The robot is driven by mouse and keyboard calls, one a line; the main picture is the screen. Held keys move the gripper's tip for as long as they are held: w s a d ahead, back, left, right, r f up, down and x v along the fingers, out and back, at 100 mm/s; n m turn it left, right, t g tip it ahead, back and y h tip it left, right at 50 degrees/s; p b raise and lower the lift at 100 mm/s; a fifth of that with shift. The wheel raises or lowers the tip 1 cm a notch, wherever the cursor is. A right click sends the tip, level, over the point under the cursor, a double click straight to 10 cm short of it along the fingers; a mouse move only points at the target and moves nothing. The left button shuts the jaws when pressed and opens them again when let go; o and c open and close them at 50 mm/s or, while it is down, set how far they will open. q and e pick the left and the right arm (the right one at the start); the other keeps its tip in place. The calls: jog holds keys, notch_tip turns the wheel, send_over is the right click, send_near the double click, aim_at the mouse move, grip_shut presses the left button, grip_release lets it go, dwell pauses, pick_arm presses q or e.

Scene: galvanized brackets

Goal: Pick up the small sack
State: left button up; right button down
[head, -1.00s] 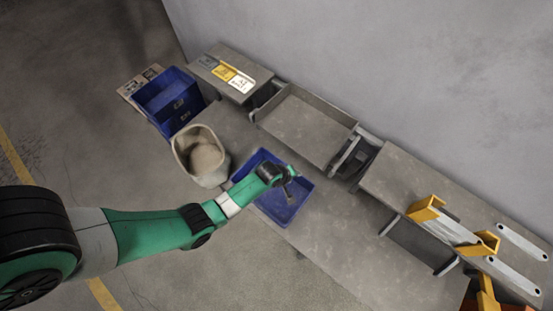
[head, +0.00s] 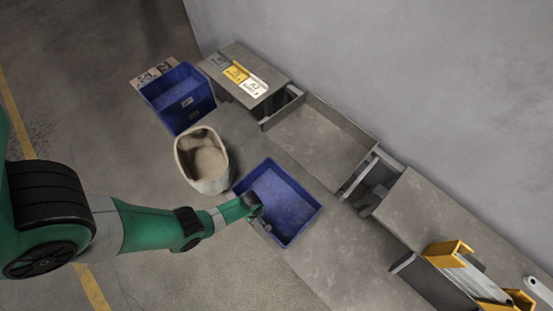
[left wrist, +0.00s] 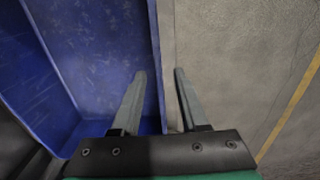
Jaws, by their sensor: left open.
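A pale beige, open-topped container (head: 219,182) stands left of the blue tray in the head view. A rounded tan shape (head: 207,161) shows inside it; it may be the small sack or its contents, I cannot tell which. My left gripper (head: 266,228) is at the near left edge of the shallow blue tray (head: 298,229), right of and apart from the beige container. In the left wrist view its two grey fingers (left wrist: 159,76) are apart and empty, on either side of the tray's rim as seen from above. The tray looks empty. My right gripper is not in view.
A deeper blue bin (head: 181,117) stands behind the beige container. A yellow-ended bracket (head: 450,252) lies at the right. The floor at left is open.

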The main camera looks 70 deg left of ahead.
pick_arm(q)
jog(key=shift+f+b, duration=2.7)
jog(key=shift+f, duration=0.5)
jog(key=shift+r, duration=0.15)
grip_shut()
jog(key=shift+w, duration=0.1)
